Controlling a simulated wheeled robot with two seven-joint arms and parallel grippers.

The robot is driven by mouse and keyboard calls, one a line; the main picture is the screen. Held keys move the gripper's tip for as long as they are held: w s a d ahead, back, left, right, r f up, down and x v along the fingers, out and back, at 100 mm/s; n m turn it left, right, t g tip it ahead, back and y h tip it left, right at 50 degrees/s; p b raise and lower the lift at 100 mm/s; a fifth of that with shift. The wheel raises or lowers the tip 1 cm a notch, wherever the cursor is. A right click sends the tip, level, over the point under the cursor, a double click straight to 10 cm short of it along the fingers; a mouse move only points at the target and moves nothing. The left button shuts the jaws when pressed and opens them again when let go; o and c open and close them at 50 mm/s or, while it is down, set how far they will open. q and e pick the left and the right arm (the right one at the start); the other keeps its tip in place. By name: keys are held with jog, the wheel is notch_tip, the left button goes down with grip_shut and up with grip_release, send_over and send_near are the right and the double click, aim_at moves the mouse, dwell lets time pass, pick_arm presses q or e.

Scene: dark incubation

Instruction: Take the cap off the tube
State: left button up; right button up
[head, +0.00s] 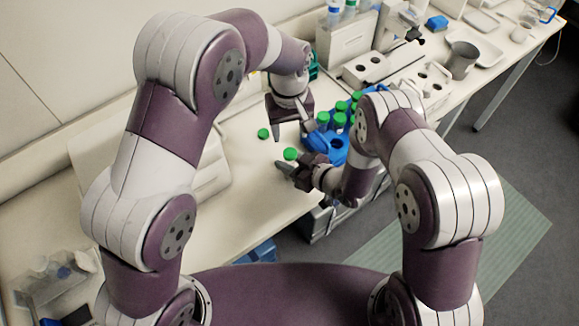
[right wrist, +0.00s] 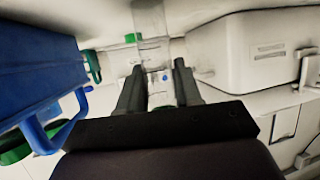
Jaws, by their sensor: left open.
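A green cap (head: 290,154) shows just above the fingertips of my right gripper (head: 281,167); I cannot tell what is under it. Another green cap (head: 263,133) is on the bench to the left. My left gripper (head: 291,137) points down over the bench, open, just above and beside the nearer cap. In the right wrist view, the fingers of my right gripper (right wrist: 159,75) stand apart. Something clear and tube-like (right wrist: 150,22) shows past the tips, with a small green piece (right wrist: 133,38) beside it. I cannot tell whether the fingers hold a tube.
A blue rack (head: 337,143) with several green-capped tubes (head: 340,119) stands right of the grippers. It fills the left of the right wrist view (right wrist: 40,65). A grey cup (head: 462,60) and white equipment (head: 366,66) stand further back.

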aim_at(290, 153)
pick_arm(q)
jog(key=shift+s, duration=0.15)
jog(key=m, duration=0.5)
jog(key=shift+d, duration=0.1)
jog(key=m, duration=1.2)
jog(key=shift+r, duration=0.1)
jog(key=m, duration=1.3)
jog(key=shift+m, duration=0.6)
notch_tip(290, 153, down, 8)
